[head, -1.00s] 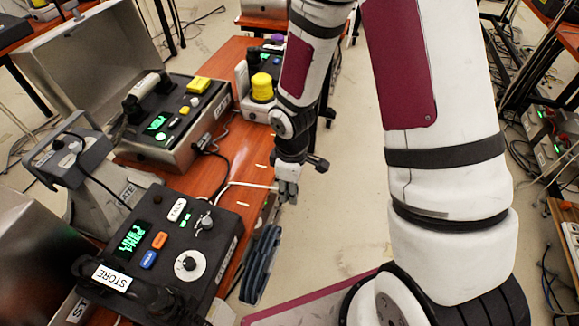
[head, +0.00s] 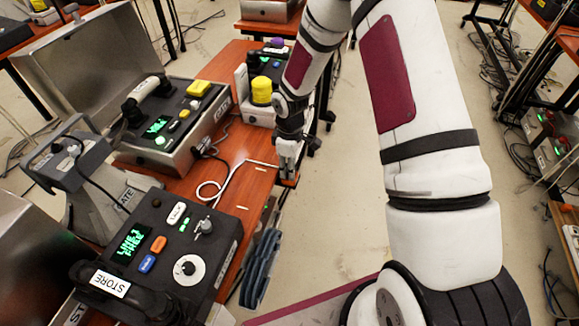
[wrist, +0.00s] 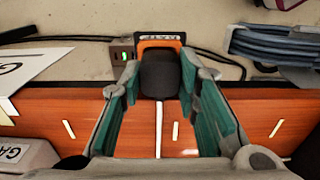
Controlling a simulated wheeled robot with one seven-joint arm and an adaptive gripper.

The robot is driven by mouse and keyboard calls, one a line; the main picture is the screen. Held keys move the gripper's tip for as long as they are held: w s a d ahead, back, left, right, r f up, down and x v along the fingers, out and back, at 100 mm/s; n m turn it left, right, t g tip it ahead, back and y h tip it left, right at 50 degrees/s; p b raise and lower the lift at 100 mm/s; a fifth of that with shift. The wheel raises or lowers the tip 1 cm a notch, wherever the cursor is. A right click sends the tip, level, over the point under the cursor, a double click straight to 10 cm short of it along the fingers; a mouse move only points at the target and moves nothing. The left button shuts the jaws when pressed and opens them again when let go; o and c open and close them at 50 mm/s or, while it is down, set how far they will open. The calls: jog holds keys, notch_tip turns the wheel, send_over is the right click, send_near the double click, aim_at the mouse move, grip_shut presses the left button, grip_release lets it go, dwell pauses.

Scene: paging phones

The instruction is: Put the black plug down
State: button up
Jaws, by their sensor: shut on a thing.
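The black plug (wrist: 160,76) sits between the two fingers of my gripper (wrist: 158,88) in the wrist view, its dark rounded body upright in the picture. My gripper is shut on it. In the head view my gripper (head: 288,165) points down at the right edge of the orange-brown table (head: 252,183). The plug cannot be made out clearly there. A pale cord (head: 222,188) lies in a loop on the table just left of my gripper. Whether the plug touches anything beneath it cannot be told.
A black STORE phone unit (head: 170,240) stands at the near left, another unit (head: 180,115) beyond it. A yellow knob (head: 262,90) stands behind my gripper. An orange-framed panel (wrist: 160,42) shows behind the plug.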

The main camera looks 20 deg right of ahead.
jog(key=shift+f, duration=0.2)
jog(key=shift+f, duration=0.15)
jog(key=o, duration=1.2)
jog(key=shift+c, duration=0.2)
